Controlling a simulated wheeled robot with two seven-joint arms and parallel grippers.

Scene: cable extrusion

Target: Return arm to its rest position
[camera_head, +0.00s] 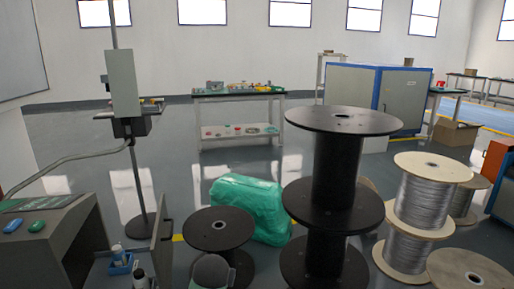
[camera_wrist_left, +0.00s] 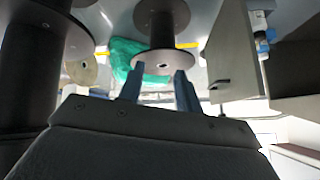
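My left gripper (camera_wrist_left: 159,70) shows in the left wrist view as two blue-grey fingers standing apart. It is open and nothing is between its fingers. The wrist view looks upside down; a black spool (camera_wrist_left: 163,25) and a green wrapped bundle (camera_wrist_left: 124,52) lie beyond the fingers, apart from them. In the head view, a grey rounded part at the bottom edge appears to be my own arm, with no fingers visible there. My right gripper is in neither view.
In the head view, a low black spool (camera_head: 218,229), the green bundle (camera_head: 250,207), tall stacked black spools (camera_head: 336,170) and wire reels (camera_head: 424,200) crowd the front and right. A grey machine (camera_head: 50,240) stands at left. Open floor lies behind, before a workbench (camera_head: 240,94).

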